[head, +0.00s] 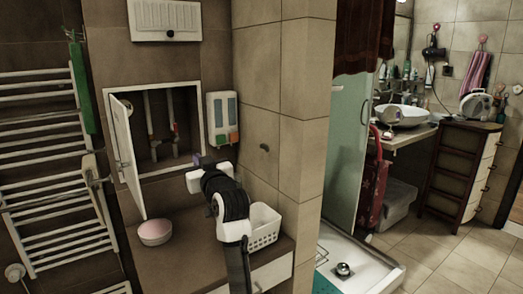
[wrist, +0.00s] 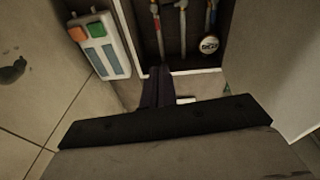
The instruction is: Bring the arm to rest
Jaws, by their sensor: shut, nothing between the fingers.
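My arm reaches up over the counter in the head view, with my gripper (head: 197,160) in front of the lower right part of the open wall cabinet (head: 166,165). In the wrist view my gripper (wrist: 160,72) shows its dark fingers together, with nothing between them. The fingers point toward the lower edge of the cabinet opening. I cannot tell how far they are from it.
The cabinet door (head: 127,157) stands open to the left. A dispenser (head: 222,119) hangs right of the cabinet. A pink bowl (head: 155,232) and a white basket (head: 262,227) stand on the counter (head: 190,260). A tiled pillar (head: 305,110) rises at right; a towel rack (head: 50,160) is left.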

